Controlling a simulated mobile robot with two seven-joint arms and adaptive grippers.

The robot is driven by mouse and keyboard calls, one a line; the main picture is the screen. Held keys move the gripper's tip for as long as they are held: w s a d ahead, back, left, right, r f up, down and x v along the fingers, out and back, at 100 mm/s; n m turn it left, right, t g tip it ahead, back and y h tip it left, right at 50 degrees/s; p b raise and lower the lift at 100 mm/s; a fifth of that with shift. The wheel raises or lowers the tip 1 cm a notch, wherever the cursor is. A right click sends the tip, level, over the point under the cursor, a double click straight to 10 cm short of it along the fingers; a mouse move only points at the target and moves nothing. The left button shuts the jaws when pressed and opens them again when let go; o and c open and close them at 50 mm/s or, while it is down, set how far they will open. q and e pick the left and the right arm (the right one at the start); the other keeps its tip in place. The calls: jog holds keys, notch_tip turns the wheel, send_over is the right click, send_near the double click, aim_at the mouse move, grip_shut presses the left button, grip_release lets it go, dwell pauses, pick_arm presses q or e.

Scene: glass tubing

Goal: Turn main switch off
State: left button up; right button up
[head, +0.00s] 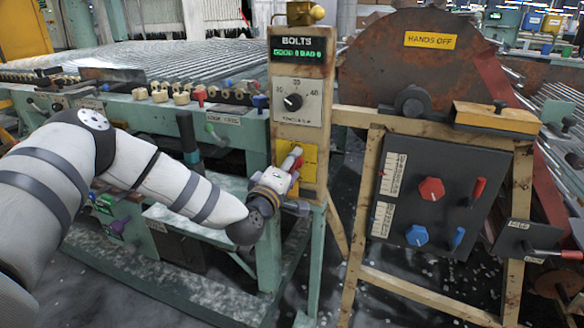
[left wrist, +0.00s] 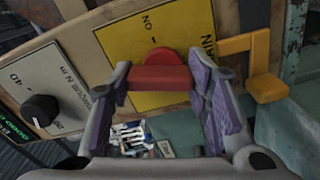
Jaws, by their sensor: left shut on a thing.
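The main switch has a red handle (left wrist: 160,78) with a round red hub, on a yellow plate (left wrist: 125,40) marked ON and, partly cut off, MAIN. In the head view the yellow plate (head: 310,163) is low on the wooden post, and my gripper hides most of the switch. My left gripper (head: 289,165) is at the plate. In the left wrist view its purple-padded fingers (left wrist: 160,84) are shut on the red handle, one at each end. The handle lies across the picture, below the ON mark. My right gripper is not in view.
Above the switch on the post (head: 329,120) are a black dial (head: 292,102) and a green BOLTS display (head: 297,50). A yellow bracket (left wrist: 262,62) juts out close to my fingers. A dark panel (head: 405,210) with red and blue knobs stands at the right.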

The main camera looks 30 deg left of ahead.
pick_arm(q)
jog(key=shift+n+b, duration=0.4)
jog(key=shift+n, duration=1.2)
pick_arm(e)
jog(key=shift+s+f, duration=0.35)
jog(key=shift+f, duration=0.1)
pick_arm(q)
jog(key=shift+n, duration=0.3)
jog(key=o, duration=1.2)
jog(key=shift+c, duration=0.2)
jog(key=v, duration=1.2)
